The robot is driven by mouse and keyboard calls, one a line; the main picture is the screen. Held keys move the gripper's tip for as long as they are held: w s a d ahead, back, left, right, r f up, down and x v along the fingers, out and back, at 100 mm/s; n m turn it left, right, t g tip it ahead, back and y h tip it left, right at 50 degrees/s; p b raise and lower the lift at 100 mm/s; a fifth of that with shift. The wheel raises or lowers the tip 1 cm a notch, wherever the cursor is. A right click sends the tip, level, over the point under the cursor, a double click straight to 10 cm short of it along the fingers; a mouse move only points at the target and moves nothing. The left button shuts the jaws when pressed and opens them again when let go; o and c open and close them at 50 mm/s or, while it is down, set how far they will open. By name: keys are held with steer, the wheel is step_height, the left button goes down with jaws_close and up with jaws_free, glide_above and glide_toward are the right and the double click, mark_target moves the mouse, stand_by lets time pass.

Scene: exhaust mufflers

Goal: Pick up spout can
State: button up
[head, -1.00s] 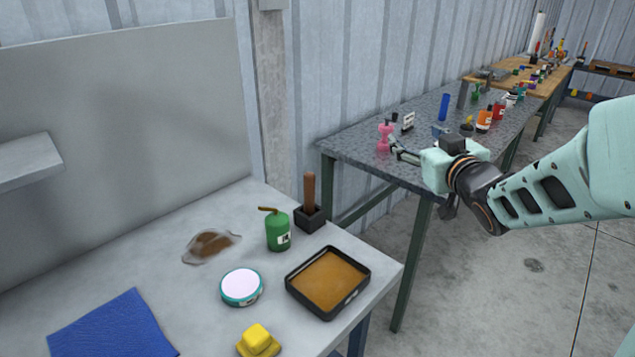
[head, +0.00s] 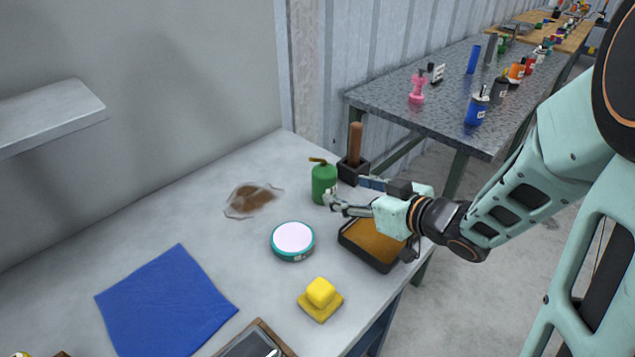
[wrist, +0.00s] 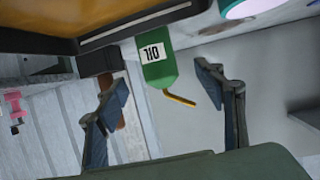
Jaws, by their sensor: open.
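The spout can is a green oil can (head: 323,182) with a thin bent brown spout, upright on the grey table near its back right in the head view. In the wrist view the can (wrist: 158,66) appears upside down, its white label reading OIL and its spout between the fingers. My gripper (head: 345,196) is open and empty, reaching in from the right with its fingers close to the can's right side. In the wrist view my gripper's fingers (wrist: 163,100) stand apart on either side of the spout. I cannot tell whether either finger touches the can.
A black tray with brown liquid (head: 375,245) lies under my gripper. A wooden-handled tool in a dark block (head: 354,160) stands right behind the can. A teal-rimmed round tin (head: 293,240), yellow sponge-like block (head: 321,297), blue cloth (head: 165,305) and brown-stained bag (head: 252,199) lie nearby.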

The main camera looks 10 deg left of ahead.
mark_target(331, 186)
steer(key=x, duration=0.4)
steer(key=shift+a+f+b, duration=0.1)
steer(key=shift+f+b, duration=0.05)
steer(key=shift+b, duration=0.2)
steer(key=shift+w+b+x, duration=0.2)
steer(key=shift+b+x, duration=0.2)
steer(key=shift+x, duration=2.6)
steer(key=shift+c, duration=0.6)
steer(key=shift+r, duration=0.2)
steer(key=c, duration=1.2)
steer(key=shift+o, duration=0.2)
